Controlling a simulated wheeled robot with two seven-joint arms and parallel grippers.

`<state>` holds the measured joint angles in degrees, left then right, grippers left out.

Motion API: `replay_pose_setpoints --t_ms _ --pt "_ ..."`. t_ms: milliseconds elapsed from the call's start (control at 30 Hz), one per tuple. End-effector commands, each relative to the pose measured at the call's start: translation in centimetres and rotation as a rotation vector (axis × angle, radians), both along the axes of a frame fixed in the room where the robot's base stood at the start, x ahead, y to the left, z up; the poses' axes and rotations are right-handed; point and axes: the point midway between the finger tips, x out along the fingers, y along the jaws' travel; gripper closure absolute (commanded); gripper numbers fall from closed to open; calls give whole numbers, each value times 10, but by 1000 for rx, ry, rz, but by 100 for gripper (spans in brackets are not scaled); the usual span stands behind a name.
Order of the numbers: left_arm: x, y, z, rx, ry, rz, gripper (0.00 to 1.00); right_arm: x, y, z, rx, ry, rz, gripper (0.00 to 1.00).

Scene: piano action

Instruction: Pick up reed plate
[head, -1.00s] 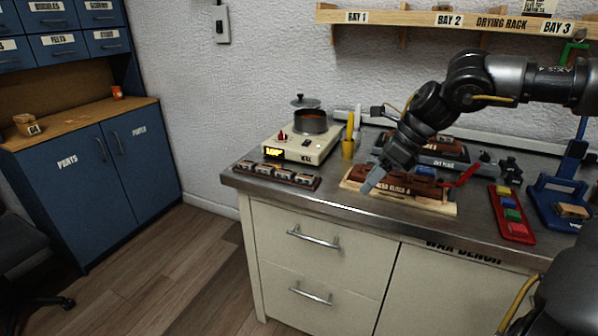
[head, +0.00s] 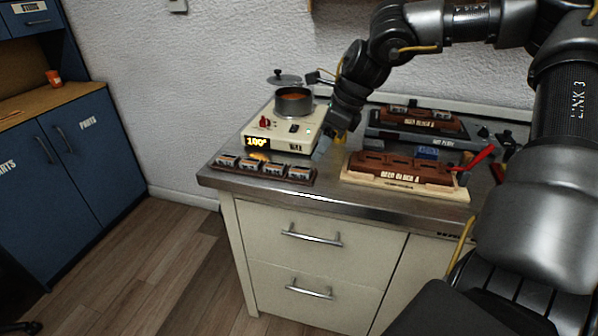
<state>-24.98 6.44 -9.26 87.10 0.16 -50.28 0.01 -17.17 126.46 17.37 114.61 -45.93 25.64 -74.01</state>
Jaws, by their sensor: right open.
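Several small reed plates (head: 272,170) sit in a row in a dark brown rack at the front left of the metal bench. My right gripper (head: 322,150) points down over the bench, just right of the rack's right end. It is open, and I see nothing between its fingers. It is apart from the plates. The brown reed block A (head: 400,166) lies on a pale wooden board right of the gripper. My left gripper does not show.
A cream wax heater (head: 285,131) with a lit display carries a pot (head: 294,102) behind the rack. A hot plate (head: 415,132) with another reed block on it stands behind block A. A red-handled tool (head: 478,158) is at the right. The bench's front edge is clear.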

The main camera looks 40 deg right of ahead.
Motion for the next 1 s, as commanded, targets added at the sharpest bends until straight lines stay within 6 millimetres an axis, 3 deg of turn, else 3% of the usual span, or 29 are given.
replay_pose_setpoints --t_ms 100,333,700,1000 --pt "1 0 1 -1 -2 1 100 4 3 -11 0 1 0 44" --pt "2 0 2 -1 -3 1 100 6 6 -17 0 1 1 44" --pt "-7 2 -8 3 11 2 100 14 20 -60 0 0 2 44" --pt "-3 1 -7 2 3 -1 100 16 21 -63 0 -1 2 46"
